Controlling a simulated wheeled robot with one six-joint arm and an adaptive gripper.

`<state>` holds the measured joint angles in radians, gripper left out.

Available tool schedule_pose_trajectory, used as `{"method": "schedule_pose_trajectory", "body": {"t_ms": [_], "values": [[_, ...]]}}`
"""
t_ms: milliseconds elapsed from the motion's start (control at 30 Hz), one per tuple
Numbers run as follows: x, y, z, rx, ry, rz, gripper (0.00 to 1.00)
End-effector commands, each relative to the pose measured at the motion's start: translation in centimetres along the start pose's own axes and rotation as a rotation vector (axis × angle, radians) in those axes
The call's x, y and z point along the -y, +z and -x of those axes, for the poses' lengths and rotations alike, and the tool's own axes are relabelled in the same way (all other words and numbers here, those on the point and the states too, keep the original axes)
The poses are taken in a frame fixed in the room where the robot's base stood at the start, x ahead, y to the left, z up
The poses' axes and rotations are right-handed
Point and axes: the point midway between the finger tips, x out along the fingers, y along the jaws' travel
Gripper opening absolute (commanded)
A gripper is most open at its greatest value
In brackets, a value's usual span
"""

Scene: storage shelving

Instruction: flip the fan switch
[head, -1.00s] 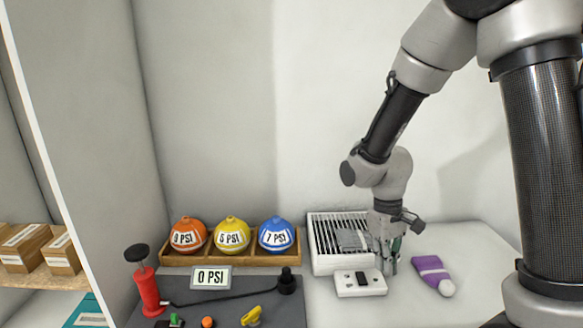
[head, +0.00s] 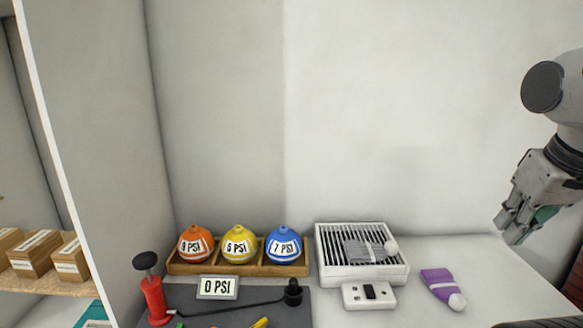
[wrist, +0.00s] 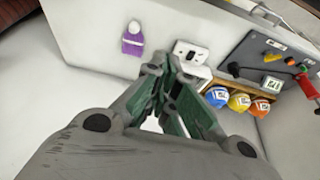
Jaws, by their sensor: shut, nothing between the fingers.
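The fan switch is a small white box with a black rocker (head: 369,294) on the table, in front of a white slatted fan box (head: 329,268). The switch also shows in the wrist view (wrist: 190,50), beyond the fingertips. Which way its rocker is tipped is too small to tell. My gripper (head: 510,228) is at the right side of the head view, raised and well apart from the switch. Its green-padded fingers also show in the wrist view (wrist: 168,72), shut and empty. A grey item with a white round end (head: 366,251) lies on the slats.
A purple sock-like item (head: 440,286) lies right of the switch. A wooden tray (head: 236,269) with orange, yellow and blue balls stands left of the fan box. A dark board holds a red pump (head: 156,300) and a 0 PSI sign (head: 218,287).

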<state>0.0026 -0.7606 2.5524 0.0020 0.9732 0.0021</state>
Motion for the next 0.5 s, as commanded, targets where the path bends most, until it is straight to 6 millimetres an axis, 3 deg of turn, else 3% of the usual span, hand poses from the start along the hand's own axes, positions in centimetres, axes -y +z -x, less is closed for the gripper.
{"method": "schedule_pose_trajectory", "body": {"t_ms": [367, 500], "values": [[0.1, -0.1, -0.1, 0.002, -0.003, 0.007, 0.00], [1.0, -0.2, -1.3, 0.057, -0.017, 0.046, 0.00]]}}
